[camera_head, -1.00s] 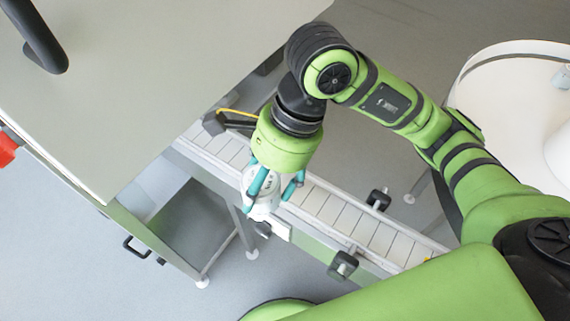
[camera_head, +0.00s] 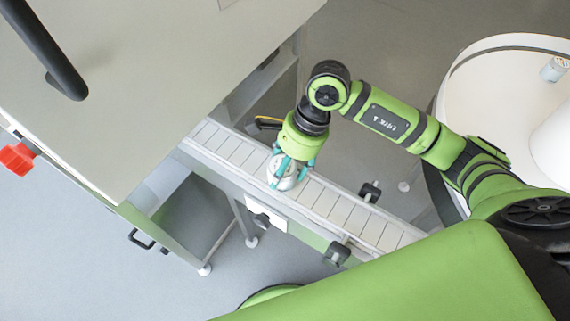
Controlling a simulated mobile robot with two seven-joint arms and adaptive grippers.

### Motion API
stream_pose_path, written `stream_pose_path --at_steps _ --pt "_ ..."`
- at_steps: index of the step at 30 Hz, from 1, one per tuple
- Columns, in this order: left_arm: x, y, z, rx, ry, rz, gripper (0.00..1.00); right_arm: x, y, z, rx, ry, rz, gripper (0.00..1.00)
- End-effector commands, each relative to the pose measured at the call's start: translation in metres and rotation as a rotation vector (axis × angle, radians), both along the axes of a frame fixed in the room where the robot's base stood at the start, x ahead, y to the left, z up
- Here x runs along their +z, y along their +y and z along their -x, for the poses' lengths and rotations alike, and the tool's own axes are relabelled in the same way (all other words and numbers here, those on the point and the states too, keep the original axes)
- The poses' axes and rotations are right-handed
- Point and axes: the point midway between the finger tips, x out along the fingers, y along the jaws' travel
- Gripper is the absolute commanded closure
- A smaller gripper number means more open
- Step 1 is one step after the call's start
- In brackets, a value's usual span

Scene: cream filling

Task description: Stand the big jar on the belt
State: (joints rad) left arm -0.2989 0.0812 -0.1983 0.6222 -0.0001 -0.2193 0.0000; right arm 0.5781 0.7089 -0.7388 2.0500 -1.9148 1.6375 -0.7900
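The big jar (camera_head: 279,181) is white and partly hidden by the teal fingers of my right gripper (camera_head: 288,172). The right gripper points down and is shut on the jar, which looks roughly upright. The jar is over the slatted belt (camera_head: 335,208), near its front edge. I cannot tell whether its base touches the belt. My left gripper is not in view.
Black sensor brackets (camera_head: 338,253) stand along the belt's sides.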

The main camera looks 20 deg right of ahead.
Motion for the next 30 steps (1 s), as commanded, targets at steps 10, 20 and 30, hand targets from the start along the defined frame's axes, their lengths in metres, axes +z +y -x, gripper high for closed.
stream_pose_path --at_steps 10,20,30 --pt "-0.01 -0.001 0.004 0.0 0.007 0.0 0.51 -0.006 0.0 0.0 0.0 0.0 -0.001 0.73" --pt "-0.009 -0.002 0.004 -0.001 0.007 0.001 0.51 -0.005 0.0 0.0 -0.001 0.001 0.0 0.24" --pt "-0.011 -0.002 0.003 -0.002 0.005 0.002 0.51 0.017 -0.008 -0.003 -0.001 -0.008 0.0 0.24"
